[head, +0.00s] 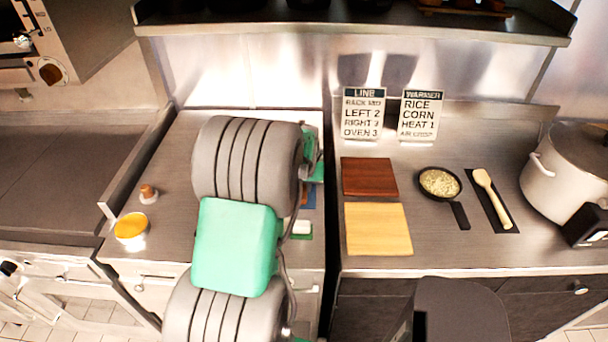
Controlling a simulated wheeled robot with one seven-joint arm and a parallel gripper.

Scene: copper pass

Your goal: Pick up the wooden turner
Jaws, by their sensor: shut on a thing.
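A pale wooden utensil (491,196) lies on a narrow black mat (508,226) on the right-hand counter. Its broad, rounded head points to the back and its handle to the front. Whether it is the turner or a spoon is hard to tell at this size. My arm fills the middle of the picture over the left-hand counter, well to the left of this utensil. My gripper's fingers are hidden behind my own arm, so what they hold does not show.
A small black pan (440,184) with pale food stands left of the mat. A dark board (369,177) and a light board (379,230) lie further left. A large pot (565,175) stands right. An orange-filled container (131,228) is on the left-hand counter. Two signs stand behind.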

